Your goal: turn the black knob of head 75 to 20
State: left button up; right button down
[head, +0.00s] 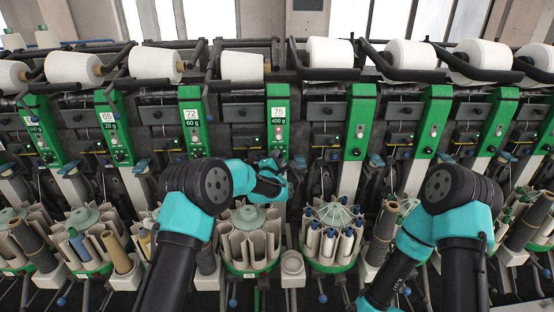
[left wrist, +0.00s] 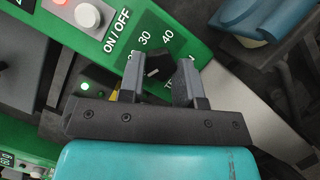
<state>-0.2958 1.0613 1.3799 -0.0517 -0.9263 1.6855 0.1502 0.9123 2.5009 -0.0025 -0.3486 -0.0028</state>
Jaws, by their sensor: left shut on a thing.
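My left gripper (head: 272,163) is at the lower part of this panel and hides the knob there. In the left wrist view the black knob (left wrist: 152,72) sits between the two fingers of my left gripper (left wrist: 160,82), which is shut on it. A short white mark shows on the knob. The printed numbers 30 and 40 show beyond it; another number is partly hidden by a finger. My right gripper is out of view.
A blue part (left wrist: 265,25) lies to the upper right. Neighbouring green panels, such as head 72 (head: 193,125), stand alongside. Bobbin carousels (head: 249,218) are below.

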pick_arm(q)
jog(key=m+g, duration=0.1)
jog(key=m, duration=0.1)
jog(key=m+g, duration=0.1)
jog(key=m, duration=0.2)
jog(key=m+g, duration=0.1)
jog(key=m, duration=0.2)
jog(key=shift+r+y, duration=0.3)
jog(key=shift+r, duration=0.05)
jog(key=o, duration=0.9)
jog(key=shift+s, duration=0.1)
jog(key=v, duration=1.7)
jog(key=shift+s+a+r, duration=0.1)
jog(key=shift+a+r, duration=0.05)
jog(key=shift+a, duration=0.15)
